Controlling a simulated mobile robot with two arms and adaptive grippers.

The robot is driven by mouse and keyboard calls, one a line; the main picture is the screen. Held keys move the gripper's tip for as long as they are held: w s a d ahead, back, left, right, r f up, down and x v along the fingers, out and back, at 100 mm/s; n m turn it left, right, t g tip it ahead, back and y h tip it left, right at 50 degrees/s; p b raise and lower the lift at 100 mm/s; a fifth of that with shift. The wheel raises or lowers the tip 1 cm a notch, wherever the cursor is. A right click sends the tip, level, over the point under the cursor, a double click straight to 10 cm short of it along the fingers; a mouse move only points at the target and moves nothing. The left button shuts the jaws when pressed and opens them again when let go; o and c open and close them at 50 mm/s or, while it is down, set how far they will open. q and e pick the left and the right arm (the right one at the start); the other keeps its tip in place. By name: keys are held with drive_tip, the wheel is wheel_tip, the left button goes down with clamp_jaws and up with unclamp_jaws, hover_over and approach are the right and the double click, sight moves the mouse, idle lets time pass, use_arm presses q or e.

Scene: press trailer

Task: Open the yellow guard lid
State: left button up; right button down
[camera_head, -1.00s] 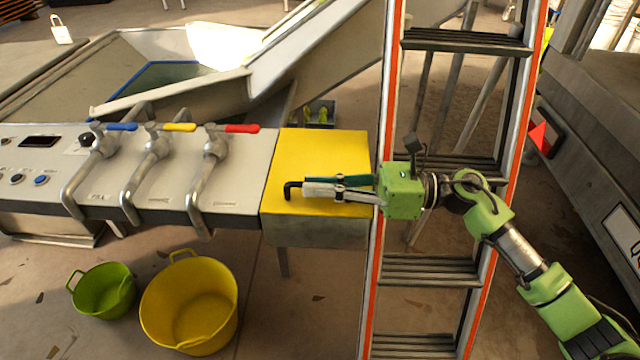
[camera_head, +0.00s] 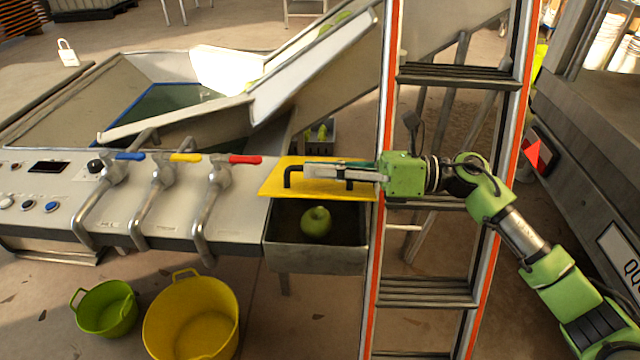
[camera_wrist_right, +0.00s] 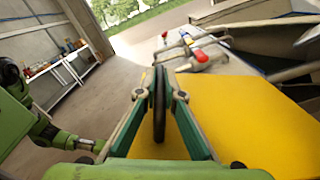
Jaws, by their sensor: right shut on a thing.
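The yellow guard lid (camera_head: 325,187) is tilted up over a grey metal box (camera_head: 315,259) at the right end of the console. Its front edge is raised, and a green apple (camera_head: 316,222) shows inside the box. My right gripper (camera_head: 306,171) is shut on the lid's black handle (camera_head: 288,178). In the right wrist view the handle (camera_wrist_right: 159,104) stands between the fingers, with the yellow lid (camera_wrist_right: 232,120) beside and below it. My left gripper is not in view.
A ladder (camera_head: 384,240) stands just right of the box, and my right arm reaches across it. Valves with blue, yellow and red levers (camera_head: 245,160) line the console. Green (camera_head: 106,309) and yellow tubs (camera_head: 190,318) stand on the floor.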

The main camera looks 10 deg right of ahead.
drive_tip(key=shift+w+d+r, duration=0.2)
drive_tip(key=shift+w+r, duration=0.55)
drive_tip(key=shift+r, duration=0.25)
drive_tip(key=shift+w+d+r, duration=0.15)
drive_tip(key=shift+w+r, duration=0.6)
drive_tip(key=shift+r, duration=0.25)
drive_tip(key=c, duration=2.2)
unclamp_jaws()
drive_tip(key=shift+o, duration=0.2)
drive_tip(key=shift+d+f, duration=0.1)
drive_tip(key=s+d, duration=0.2)
drive_tip(key=d, duration=0.9)
drive_tip(key=shift+s+d, duration=0.15)
drive_tip(key=shift+d, duration=0.15)
